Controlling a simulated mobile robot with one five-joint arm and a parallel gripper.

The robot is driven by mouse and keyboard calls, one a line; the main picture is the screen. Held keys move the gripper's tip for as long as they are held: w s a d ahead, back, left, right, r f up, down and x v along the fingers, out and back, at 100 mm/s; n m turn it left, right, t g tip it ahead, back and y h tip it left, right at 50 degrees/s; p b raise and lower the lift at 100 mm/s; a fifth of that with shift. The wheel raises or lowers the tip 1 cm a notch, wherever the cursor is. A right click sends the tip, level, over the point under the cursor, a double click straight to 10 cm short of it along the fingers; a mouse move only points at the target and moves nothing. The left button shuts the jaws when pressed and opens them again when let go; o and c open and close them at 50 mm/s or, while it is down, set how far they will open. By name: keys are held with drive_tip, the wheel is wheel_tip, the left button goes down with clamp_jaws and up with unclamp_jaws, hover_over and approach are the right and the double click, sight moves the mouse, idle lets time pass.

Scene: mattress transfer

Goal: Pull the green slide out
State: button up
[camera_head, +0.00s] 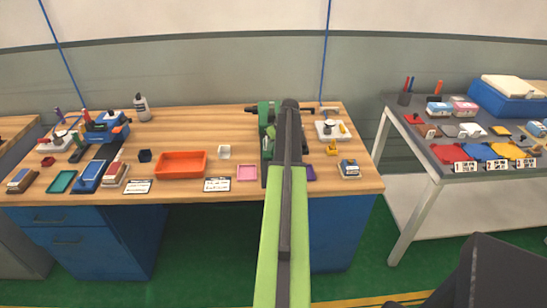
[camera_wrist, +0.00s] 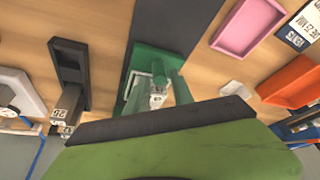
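A dark green fixture, which looks like the green slide (camera_head: 264,122), stands toward the back of the wooden bench, just left of my arm. In the wrist view the green slide (camera_wrist: 150,62) shows as a green block with pale-edged parts on a dark strip. Green bars and a small metallic part stand in front of it. My arm reaches over the bench and hides part of the fixture in the head view. My gripper's broad green body and dark edge fill the bottom of the wrist view. I cannot make out its fingertips or whether they touch the slide.
An orange tray (camera_head: 181,165) and a pink tray (camera_head: 247,172) lie left of the fixture; both also show at right in the wrist view. A black clamp-like stand (camera_wrist: 68,78) is close on the wrist view's left. A grey table (camera_head: 478,150) stands right.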

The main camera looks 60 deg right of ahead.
drive_tip(key=shift+b+x, duration=0.45)
drive_tip(key=shift+x, duration=0.8)
drive_tip(key=shift+r, duration=0.15)
drive_tip(key=shift+c, duration=0.2)
clamp_jaws()
drive_tip(key=shift+s+a, duration=0.1)
